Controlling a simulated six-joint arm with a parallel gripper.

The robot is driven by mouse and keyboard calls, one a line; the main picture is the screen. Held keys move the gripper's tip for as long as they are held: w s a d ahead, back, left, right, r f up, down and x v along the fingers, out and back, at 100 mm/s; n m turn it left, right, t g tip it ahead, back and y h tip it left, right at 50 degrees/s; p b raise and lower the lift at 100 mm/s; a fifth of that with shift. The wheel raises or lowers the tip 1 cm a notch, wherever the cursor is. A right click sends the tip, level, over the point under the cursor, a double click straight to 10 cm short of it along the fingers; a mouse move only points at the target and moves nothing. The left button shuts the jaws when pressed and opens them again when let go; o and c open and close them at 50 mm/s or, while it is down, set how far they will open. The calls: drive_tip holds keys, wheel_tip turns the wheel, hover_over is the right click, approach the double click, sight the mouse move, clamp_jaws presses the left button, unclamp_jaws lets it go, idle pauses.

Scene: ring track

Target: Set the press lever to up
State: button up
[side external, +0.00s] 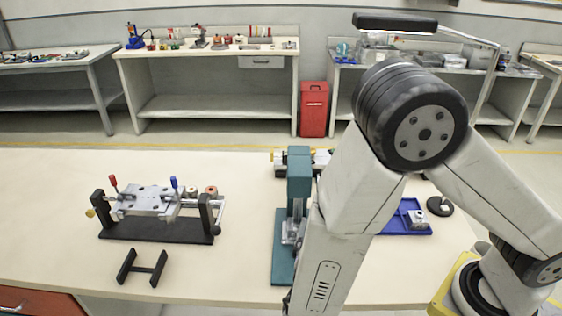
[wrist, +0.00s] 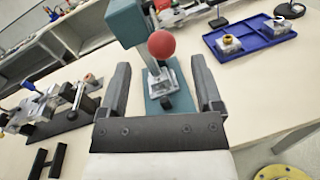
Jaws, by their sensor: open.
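The teal press (side external: 299,168) stands on the table in the middle of the side external view, partly hidden by my arm. In the wrist view the press (wrist: 126,22) is straight ahead, with a round red ball knob (wrist: 162,44) on its lever pointing toward the camera. The lever's shaft is mostly hidden behind the ball, so its angle is hard to tell. My gripper (wrist: 160,62) is open and empty, its fingers on either side of the knob in the picture, apparently short of it and not touching. In the side external view my arm hides the knob.
A fixture with a grey plate on a black base (side external: 160,230) stands left of the press. A small black H-shaped stand (side external: 142,268) lies in front of it. A blue tray (wrist: 252,37) with metal parts is to the right.

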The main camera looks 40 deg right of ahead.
drive_tip(key=shift+f, duration=0.25)
drive_tip(key=shift+w+d, duration=0.1)
drive_tip(key=shift+d, duration=0.05)
drive_tip(key=shift+x, duration=3.75)
clamp_jaws()
